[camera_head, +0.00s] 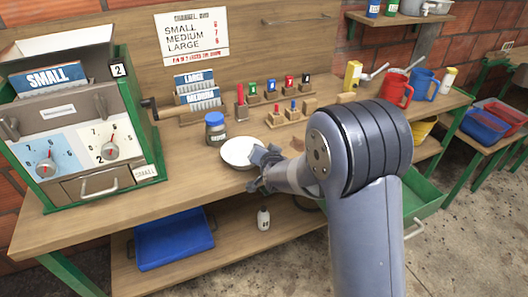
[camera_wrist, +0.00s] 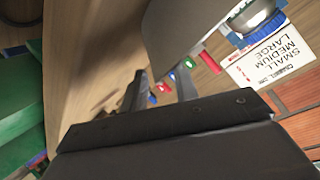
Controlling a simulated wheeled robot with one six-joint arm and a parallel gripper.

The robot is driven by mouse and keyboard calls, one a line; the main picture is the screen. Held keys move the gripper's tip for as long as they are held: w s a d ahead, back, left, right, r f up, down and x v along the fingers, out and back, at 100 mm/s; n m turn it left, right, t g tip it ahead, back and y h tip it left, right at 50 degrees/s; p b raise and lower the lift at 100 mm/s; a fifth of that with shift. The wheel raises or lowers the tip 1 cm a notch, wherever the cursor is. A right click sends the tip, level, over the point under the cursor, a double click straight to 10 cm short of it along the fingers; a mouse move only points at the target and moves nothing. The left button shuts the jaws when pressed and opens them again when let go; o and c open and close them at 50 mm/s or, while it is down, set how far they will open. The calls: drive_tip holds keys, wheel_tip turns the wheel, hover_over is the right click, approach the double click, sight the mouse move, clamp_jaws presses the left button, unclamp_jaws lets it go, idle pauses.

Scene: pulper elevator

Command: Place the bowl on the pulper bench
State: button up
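The white bowl (camera_head: 238,153) is upright over the wooden pulper bench (camera_head: 190,180), in front of a blue-lidded jar. I cannot tell whether it rests on the bench or is just above it. My gripper (camera_head: 262,162) is at the bowl's right side in the head view. In the wrist view my gripper (camera_wrist: 160,80) shows two fingers apart, with bench and small coloured blocks visible between them. A large grey surface, probably the bowl (camera_wrist: 195,30), fills the top close to the right finger. Contact with the rim is unclear.
The pulper machine box (camera_head: 85,130) stands at the left. The jar (camera_head: 215,128) is just behind the bowl. Card boxes (camera_head: 195,90) and small stamps (camera_head: 275,90) line the back. A red jug (camera_head: 396,90) stands right. Bare bench lies left of the bowl.

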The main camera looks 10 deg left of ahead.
drive_tip(key=shift+r, duration=0.1)
drive_tip(key=shift+r, duration=0.1)
drive_tip(key=v, duration=1.2)
